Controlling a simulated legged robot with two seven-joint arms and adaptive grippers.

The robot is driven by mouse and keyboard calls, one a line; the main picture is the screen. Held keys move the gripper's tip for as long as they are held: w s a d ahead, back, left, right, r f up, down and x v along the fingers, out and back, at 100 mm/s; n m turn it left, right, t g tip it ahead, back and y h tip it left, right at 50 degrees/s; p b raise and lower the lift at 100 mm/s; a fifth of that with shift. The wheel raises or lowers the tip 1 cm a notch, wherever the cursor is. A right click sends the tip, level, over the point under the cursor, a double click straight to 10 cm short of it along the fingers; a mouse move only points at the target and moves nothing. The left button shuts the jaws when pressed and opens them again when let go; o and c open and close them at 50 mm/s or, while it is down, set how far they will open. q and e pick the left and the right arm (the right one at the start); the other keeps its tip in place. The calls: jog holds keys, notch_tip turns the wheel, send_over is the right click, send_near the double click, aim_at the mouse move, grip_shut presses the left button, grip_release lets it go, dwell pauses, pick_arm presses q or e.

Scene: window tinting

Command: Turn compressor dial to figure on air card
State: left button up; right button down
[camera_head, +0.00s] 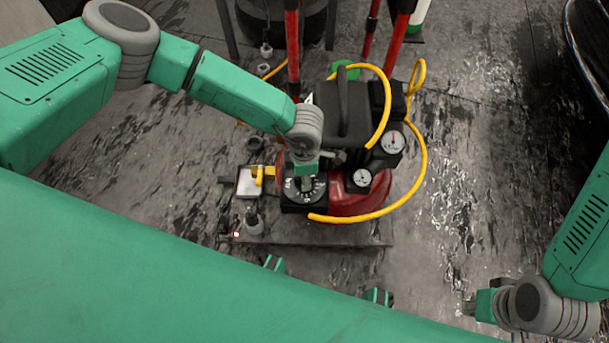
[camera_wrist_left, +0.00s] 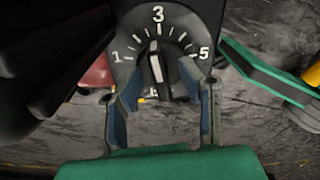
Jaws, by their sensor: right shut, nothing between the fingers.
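The compressor (camera_head: 345,200) is red and black with two gauges and stands on the floor in the middle of the head view. Its black dial (camera_wrist_left: 180,42) shows 1, 3 and 5 in the left wrist view. The dial's knob (camera_wrist_left: 157,66) has a white pointer aimed up, close to the 3 and slightly left of it. My left gripper (camera_head: 305,182) is over the dial. Its fingers stand open either side of the knob, with gaps visible. My right gripper (camera_head: 474,304) is shut and empty at lower right. I cannot identify the air card.
A yellow hose (camera_head: 422,165) loops round the compressor's right side. A pale square piece (camera_head: 248,183) with a yellow part lies left of the dial; no figure is readable on it. Red posts (camera_head: 292,45) rise behind. The wet floor at right is clear.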

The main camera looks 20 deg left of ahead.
pick_arm(q)
grip_shut()
jog(key=shift+r+m+p, duration=0.2)
jog(key=shift+m+p, duration=0.3)
jog(key=shift+p, duration=0.1)
jog(key=shift+w+f+m, duration=0.1)
jog(key=shift+f+m, duration=0.05)
jog(key=shift+m, duration=0.35)
jog(key=shift+o, duration=0.8)
grip_release()
notch_tip(320, 180, up, 12)
